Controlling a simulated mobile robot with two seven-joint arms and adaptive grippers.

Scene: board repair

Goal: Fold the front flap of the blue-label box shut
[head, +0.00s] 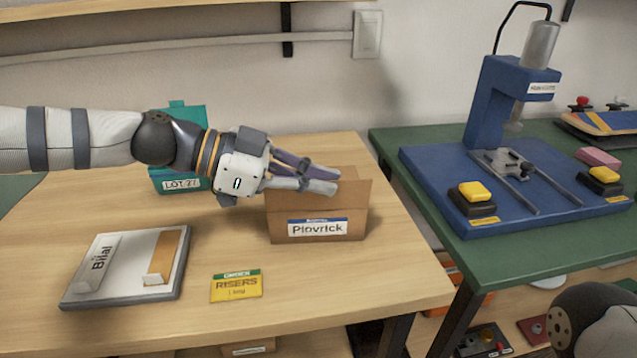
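The blue-label box (318,242) is a brown cardboard carton near the right side of the wooden table. Its front bears a white label (317,228) with a blue strip, reading "Plovrick". A cardboard panel (355,196) rises above the label on the near side. The exact fold of the flaps is partly hidden by my fingers. My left gripper (336,181) reaches in from the left over the top of the box. Its two fingers point right, their tips close together with nothing visible between them. Whether they touch the cardboard is unclear. My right gripper is out of view.
A teal "LOT 27" bin (182,184) stands behind my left wrist. A grey-white tray (75,304) and a yellow-green "RISERS" card (236,286) lie in front on the table. A green bench (490,250) with a blue press (490,110) stands right, beyond a gap.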

